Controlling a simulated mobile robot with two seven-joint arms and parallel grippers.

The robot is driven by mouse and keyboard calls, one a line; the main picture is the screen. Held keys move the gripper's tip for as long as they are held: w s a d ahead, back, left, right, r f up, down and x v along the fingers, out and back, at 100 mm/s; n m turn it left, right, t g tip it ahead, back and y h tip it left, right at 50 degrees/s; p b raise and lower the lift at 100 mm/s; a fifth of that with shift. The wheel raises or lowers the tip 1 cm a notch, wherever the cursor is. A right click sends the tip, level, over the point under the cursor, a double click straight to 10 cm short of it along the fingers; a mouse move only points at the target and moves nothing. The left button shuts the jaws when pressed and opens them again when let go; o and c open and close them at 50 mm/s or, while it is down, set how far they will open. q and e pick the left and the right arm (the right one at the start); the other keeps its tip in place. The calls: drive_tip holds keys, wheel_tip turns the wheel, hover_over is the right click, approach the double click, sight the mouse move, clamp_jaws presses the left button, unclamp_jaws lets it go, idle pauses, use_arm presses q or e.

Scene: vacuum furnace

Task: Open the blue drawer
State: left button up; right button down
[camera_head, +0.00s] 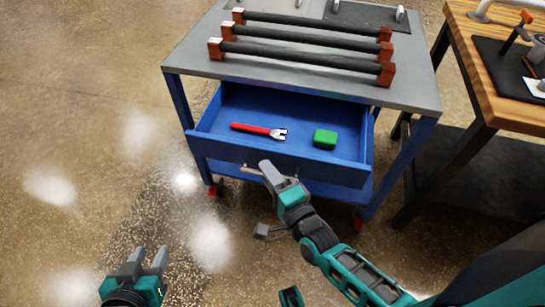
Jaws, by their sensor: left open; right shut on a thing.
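The blue drawer (273,155) is pulled out from under the grey tabletop of a blue cart, and its inside shows. A red-handled tool (258,130) and a green block (325,139) lie in it. My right gripper (266,168) is at the drawer's front, shut on the drawer handle (250,170); its fingers hide part of the handle. My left gripper (149,257) is open and empty, low at the left over the floor, apart from the cart.
The cart's grey top (190,58) carries several black bars with red-brown end blocks (385,74). A wooden workbench (480,55) with tools stands at the right. The floor (80,120) at the left is clear.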

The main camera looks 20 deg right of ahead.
use_arm(q)
drive_tip(key=shift+a, duration=0.15)
use_arm(e)
drive_tip(key=shift+s+a, duration=0.3)
drive_tip(key=shift+s, duration=0.25)
use_arm(q)
drive_tip(key=shift+a, duration=0.1)
use_arm(e)
drive_tip(key=c, duration=1.1)
unclamp_jaws()
use_arm(q)
drive_tip(key=shift+a+r+p, duration=0.15)
drive_tip(key=shift+r+p, duration=0.05)
drive_tip(key=shift+p, duration=0.2)
use_arm(e)
drive_tip(key=s, duration=0.3)
drive_tip(key=s+d, duration=0.1)
drive_tip(key=s, duration=0.3)
drive_tip(key=shift+s+d, duration=0.2)
